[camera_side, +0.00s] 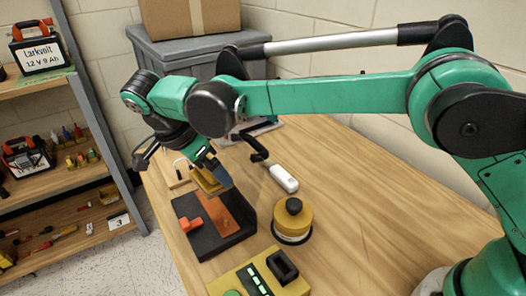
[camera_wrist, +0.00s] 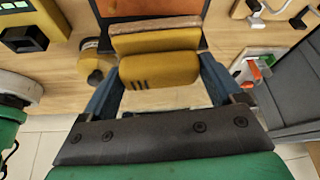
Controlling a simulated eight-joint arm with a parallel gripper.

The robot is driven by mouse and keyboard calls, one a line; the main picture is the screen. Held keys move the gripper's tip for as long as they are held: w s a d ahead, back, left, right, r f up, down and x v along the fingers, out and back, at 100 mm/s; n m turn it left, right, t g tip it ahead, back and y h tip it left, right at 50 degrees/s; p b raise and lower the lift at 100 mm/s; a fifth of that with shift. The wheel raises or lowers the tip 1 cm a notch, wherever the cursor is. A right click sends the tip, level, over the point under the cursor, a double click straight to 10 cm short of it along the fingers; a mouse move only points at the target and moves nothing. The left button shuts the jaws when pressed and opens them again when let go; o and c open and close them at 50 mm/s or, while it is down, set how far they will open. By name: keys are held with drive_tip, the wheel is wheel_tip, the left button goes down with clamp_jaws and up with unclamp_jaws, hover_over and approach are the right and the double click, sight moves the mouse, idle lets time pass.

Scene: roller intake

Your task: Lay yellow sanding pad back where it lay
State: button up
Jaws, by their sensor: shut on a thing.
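The yellow sanding pad (camera_wrist: 158,70) is between the two blue fingers of my gripper (camera_wrist: 161,82) in the wrist view, with a brownish strip along its far edge. In the side view the pad (camera_side: 209,182) shows under my gripper (camera_side: 211,170), which is shut on it. The pad is tilted there and sits over the far end of a black tray (camera_side: 238,232) with an orange-brown panel (camera_side: 217,213). I cannot tell whether the pad touches the tray. My fingers partly hide it.
A small orange block (camera_side: 191,223) is at the tray's left side. A round yellow-and-black knobbed piece (camera_side: 292,221) stands to the right. A yellow box (camera_side: 246,279) is at the front, and a white-ended tool (camera_side: 284,178) lies behind. The table's right side is clear.

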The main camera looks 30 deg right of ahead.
drive_tip(key=r+n, duration=0.1)
drive_tip(key=r, duration=0.1)
drive_tip(key=r+n+t, duration=0.1)
drive_tip(key=n, duration=0.1)
drive_tip(key=r+n+t+y, duration=0.1)
drive_tip(key=r+n, duration=0.1)
drive_tip(key=shift+w+r, duration=0.3)
drive_tip(key=shift+r, duration=0.05)
drive_tip(key=s+d+r+n+t+y, duration=0.15)
drive_tip(key=d+n, duration=0.35)
drive_tip(key=d, duration=0.5)
drive_tip(key=s+d+n+y, duration=0.25)
drive_tip(key=d+n, duration=0.35)
drive_tip(key=d, duration=0.3)
drive_tip(key=w+a+f+n, duration=0.1)
drive_tip(key=w+a+f, duration=0.15)
drive_tip(key=w, duration=0.35)
drive_tip(key=w+a+f+n+y, duration=0.1)
drive_tip(key=w+a+f, duration=0.15)
drive_tip(key=w, duration=0.35)
drive_tip(key=w+a+f+n, duration=0.1)
drive_tip(key=w+a+f, duration=0.1)
drive_tip(key=w+a, duration=0.25)
drive_tip(key=shift+w+d+f, duration=0.15)
drive_tip(key=shift+f, duration=1.25)
drive_tip(key=shift+w+d+f, duration=0.1)
drive_tip(key=shift+d+f, duration=0.05)
drive_tip(key=shift+f, duration=1.3)
drive_tip(key=shift+w+d+f, duration=0.15)
drive_tip(key=shift+f, duration=1.25)
